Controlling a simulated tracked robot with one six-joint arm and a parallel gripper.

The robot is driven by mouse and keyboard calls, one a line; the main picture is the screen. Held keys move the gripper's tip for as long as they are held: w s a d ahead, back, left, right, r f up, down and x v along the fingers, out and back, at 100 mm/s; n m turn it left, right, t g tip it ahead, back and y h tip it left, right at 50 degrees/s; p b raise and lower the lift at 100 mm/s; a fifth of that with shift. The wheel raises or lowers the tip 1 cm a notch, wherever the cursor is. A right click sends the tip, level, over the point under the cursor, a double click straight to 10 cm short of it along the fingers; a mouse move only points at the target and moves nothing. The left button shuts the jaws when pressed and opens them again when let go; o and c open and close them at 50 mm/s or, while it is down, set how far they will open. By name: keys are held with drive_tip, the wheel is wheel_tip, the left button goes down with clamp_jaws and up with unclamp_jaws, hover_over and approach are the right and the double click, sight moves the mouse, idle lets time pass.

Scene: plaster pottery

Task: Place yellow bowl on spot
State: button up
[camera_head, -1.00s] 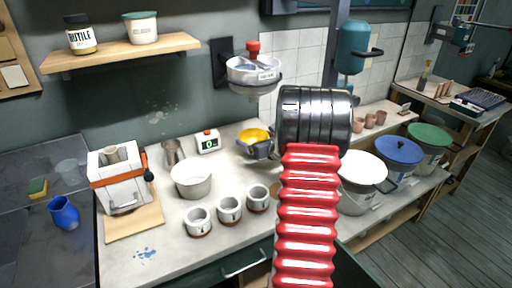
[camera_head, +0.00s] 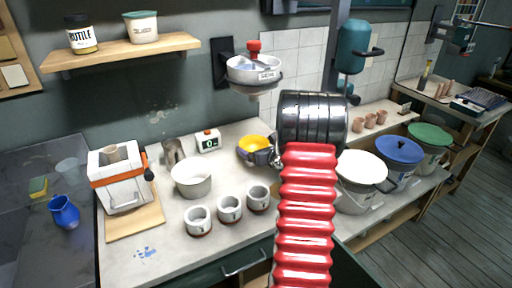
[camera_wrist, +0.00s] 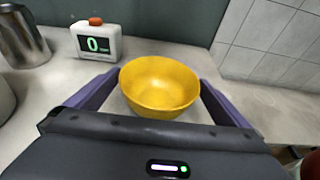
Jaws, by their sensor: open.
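The yellow bowl (camera_head: 255,144) is upright at the back of the white counter, near the wall. In the wrist view the bowl (camera_wrist: 160,85) is between the two purple fingers of my gripper (camera_wrist: 160,78), with its rim close to both. My gripper (camera_head: 265,157) is open around the bowl. The bowl's underside is hidden, so I cannot tell exactly how it meets the counter. I cannot make out a marked spot; the arm covers part of the counter.
A timer (camera_head: 208,141) and metal jug (camera_head: 173,152) stand left of the bowl. A white bowl (camera_head: 192,178) and three cups (camera_head: 229,208) stand in front. A wall-mounted device (camera_head: 253,70) hangs above. Tiled wall is close behind.

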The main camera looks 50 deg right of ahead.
drive_tip(key=shift+r, duration=0.15)
drive_tip(key=v, duration=1.2)
idle(0.3)
